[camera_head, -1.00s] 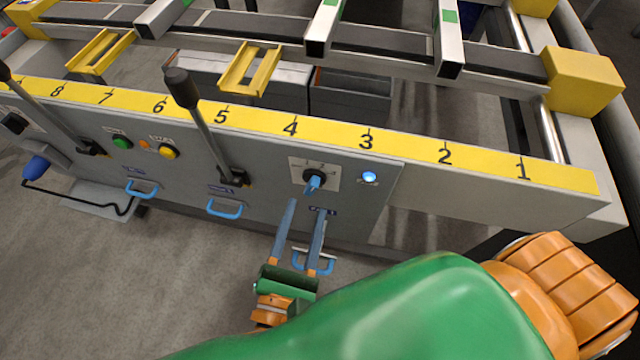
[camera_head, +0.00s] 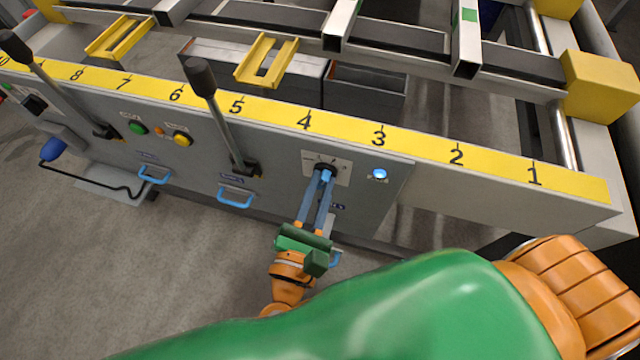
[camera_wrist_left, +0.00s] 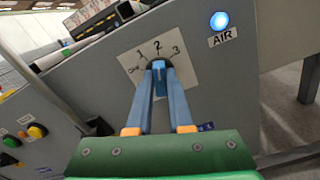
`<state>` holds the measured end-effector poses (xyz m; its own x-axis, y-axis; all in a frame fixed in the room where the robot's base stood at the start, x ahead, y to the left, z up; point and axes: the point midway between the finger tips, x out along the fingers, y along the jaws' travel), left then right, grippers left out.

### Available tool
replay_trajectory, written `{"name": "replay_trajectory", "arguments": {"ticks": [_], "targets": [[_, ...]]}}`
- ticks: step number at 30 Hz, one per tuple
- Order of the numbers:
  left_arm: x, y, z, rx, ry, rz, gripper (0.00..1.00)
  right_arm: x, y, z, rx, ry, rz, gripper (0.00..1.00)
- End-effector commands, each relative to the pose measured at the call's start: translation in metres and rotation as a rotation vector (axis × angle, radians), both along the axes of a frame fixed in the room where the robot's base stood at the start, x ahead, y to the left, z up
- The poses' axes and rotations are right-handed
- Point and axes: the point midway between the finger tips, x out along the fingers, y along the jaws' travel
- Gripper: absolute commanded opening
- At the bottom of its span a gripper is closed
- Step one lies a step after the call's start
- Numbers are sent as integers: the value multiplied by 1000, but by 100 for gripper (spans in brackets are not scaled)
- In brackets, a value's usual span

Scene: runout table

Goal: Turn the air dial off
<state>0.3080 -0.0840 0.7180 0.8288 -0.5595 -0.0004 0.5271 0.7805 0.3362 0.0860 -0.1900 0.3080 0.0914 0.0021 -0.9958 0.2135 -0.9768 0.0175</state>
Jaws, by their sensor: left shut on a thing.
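The air dial (camera_head: 325,176) has a blue knob on a pale plate on the grey front panel. It also shows in the left wrist view (camera_wrist_left: 160,84), below the printed numbers 1, 2 and 3 and a small mark at the left. My left gripper (camera_head: 319,190) is at the panel, its two blue fingers shut on the knob from either side; the wrist view shows the fingertips (camera_wrist_left: 160,66) around it. The fingers hide part of the knob, so I cannot tell its exact setting. The AIR lamp (camera_head: 379,174) glows blue right of the dial. My right gripper is not visible.
A black-knobbed lever (camera_head: 222,118) stands left of the dial, with a yellow button (camera_head: 182,139) and green button (camera_head: 138,128) beyond it. Blue handles (camera_head: 236,197) jut out below. A yellow numbered strip (camera_head: 420,145) runs along the top edge.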

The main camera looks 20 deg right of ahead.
Motion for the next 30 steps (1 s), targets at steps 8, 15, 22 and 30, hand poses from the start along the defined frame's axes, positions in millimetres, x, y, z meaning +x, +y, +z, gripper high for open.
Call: {"name": "replay_trajectory", "arguments": {"ticks": [8,15,22,30], "targets": [[0,0,1,-90,61,0,0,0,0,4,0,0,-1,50],[0,1,1,-262,177,-1,0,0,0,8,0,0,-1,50],[1,1,0,-444,300,0,0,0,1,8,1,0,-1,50],[1,2,-1,-658,444,-1,0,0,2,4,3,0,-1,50]]}}
